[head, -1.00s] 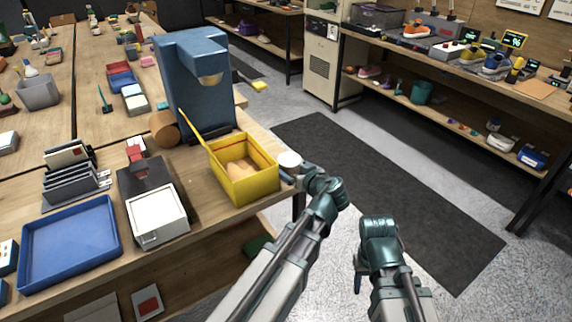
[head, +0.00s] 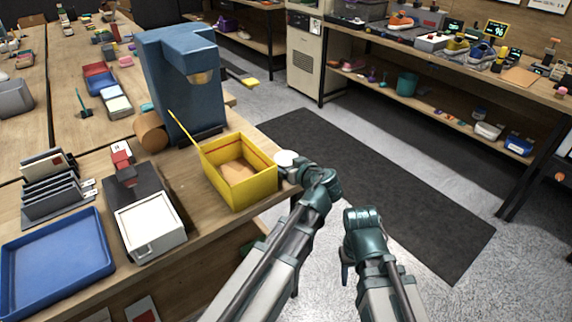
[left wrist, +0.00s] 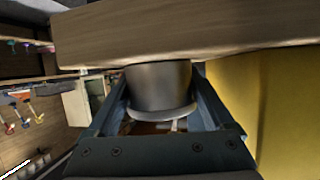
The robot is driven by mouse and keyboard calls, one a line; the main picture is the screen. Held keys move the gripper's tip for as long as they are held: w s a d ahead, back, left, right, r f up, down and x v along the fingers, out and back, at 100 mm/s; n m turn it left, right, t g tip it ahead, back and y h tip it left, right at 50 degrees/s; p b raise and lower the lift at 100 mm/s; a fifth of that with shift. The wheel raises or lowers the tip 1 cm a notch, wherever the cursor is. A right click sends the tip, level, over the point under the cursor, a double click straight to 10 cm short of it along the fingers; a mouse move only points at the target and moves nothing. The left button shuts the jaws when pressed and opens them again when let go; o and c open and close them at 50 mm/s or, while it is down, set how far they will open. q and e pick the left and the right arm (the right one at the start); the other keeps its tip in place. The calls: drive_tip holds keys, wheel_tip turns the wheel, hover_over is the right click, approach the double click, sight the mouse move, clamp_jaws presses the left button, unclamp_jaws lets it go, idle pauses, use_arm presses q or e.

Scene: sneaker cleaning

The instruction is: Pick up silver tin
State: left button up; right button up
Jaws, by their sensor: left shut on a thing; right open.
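The silver tin (left wrist: 158,85) is a round grey metal can between the two fingers of my left gripper in the left wrist view. In the head view its pale round top (head: 286,158) shows at the table's right edge, beside the yellow box (head: 252,187). My left gripper (head: 291,176) is shut on the tin, and its fingers are mostly hidden in the head view. I cannot tell whether the tin still touches the table. My right gripper (head: 346,268) is open and empty, low over the floor right of the table.
A blue machine (head: 180,85) stands behind the yellow box. A black device with a white tray (head: 150,225) and a blue tray (head: 58,262) lie to the left. The wooden table edge (left wrist: 190,30) is close to the tin. The dark floor mat (head: 400,190) is clear.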

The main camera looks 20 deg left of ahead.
sight(286, 157)
use_arm(q)
drive_tip(key=shift+r, duration=0.1)
drive_tip(key=shift+c, duration=0.2)
wheel_tip(286, 157, up, 10)
drive_tip(key=p, duration=1)
